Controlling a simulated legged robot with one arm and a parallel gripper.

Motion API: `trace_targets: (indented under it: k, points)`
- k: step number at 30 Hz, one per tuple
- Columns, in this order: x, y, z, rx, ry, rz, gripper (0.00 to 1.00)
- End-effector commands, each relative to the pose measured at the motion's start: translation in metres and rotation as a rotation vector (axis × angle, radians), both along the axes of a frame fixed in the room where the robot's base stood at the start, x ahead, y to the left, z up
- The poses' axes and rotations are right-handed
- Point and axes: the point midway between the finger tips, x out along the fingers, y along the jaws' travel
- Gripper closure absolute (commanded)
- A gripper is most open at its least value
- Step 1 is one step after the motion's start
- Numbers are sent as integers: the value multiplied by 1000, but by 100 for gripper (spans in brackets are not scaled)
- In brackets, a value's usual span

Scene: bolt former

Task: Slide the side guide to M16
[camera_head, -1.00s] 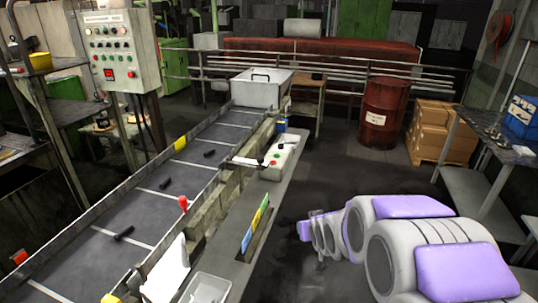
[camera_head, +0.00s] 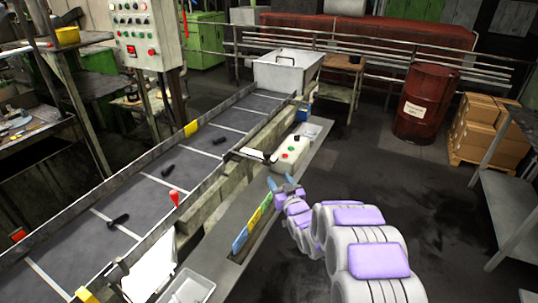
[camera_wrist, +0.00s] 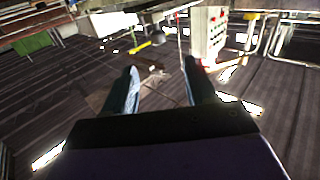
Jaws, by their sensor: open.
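A red knob (camera_head: 174,198) stands at the near side rail (camera_head: 205,178) of the conveyor; I take it to be the side guide's handle. A strip of blue, green and yellow plates (camera_head: 252,228) lies on the ledge beside the conveyor; no M16 mark is legible. My gripper (camera_head: 280,181) is open and empty, in front of the ledge, to the right of the red knob and apart from it. In the wrist view, both fingers of my gripper (camera_wrist: 161,72) are spread with nothing between them. The knob and strip cannot be made out there.
Several dark bolts lie on the conveyor belt (camera_head: 150,195). A white button box (camera_head: 290,150) and a light tray (camera_head: 190,288) sit on the ledge. A control cabinet (camera_head: 150,32) stands at the back left. A red drum (camera_head: 425,103) and cartons (camera_head: 488,125) stand right; floor between is clear.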

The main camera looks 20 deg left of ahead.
Motion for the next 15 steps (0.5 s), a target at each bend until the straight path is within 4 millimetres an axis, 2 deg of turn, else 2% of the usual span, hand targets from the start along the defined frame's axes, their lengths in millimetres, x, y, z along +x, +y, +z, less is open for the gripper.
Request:
trace_targets:
  k: [15]
  points:
    - [47,40,-3,-3,3,-1,43]
